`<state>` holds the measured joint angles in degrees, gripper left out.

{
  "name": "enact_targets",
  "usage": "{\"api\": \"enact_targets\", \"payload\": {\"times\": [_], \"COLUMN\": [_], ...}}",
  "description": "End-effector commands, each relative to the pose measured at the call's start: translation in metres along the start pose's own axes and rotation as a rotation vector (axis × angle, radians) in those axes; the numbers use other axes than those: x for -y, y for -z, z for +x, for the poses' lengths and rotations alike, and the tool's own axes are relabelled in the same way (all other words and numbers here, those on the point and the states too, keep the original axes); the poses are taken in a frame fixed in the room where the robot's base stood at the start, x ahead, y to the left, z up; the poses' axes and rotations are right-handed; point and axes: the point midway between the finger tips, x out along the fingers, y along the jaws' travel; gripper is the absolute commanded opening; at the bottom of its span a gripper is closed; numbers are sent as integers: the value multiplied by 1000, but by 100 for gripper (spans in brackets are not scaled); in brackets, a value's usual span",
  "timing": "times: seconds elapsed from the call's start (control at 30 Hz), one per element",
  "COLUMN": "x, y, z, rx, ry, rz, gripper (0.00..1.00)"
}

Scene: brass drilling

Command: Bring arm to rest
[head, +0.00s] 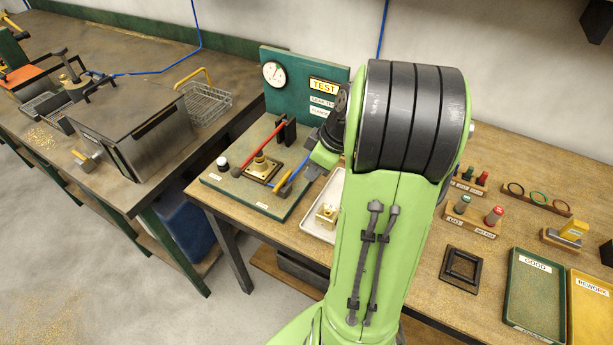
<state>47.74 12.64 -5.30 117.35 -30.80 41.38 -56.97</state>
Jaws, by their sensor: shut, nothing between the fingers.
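My green arm with its dark ribbed joint fills the middle of the head view. My gripper (312,173) shows small and partly hidden to the left of the arm, over the right side of the green test board (226,184). It looks shut and empty. A brass fitting (261,165) stands on the board to the left of my gripper. A red lever (262,142) and a blue and yellow handle (287,183) are close by. Whether my gripper touches the handle cannot be told.
A white tray (312,222) with a brass block (326,215) is partly behind my arm. On the right are a black square frame (461,269), a green GOOD tray (536,292) and a yellow REWORK tray (590,315). A second bench (120,190) stands at left.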

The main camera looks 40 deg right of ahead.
Motion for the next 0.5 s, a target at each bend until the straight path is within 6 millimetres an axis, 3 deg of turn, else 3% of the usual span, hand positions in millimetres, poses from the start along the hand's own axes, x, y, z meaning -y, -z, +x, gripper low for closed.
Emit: {"api": "enact_targets", "payload": {"times": [0.13,0.5], "x": [0,0], "y": [1,0], "z": [-16,-17], "rx": [0,1], "ry": [0,1], "rz": [-2,-1], "gripper": [0,0]}}
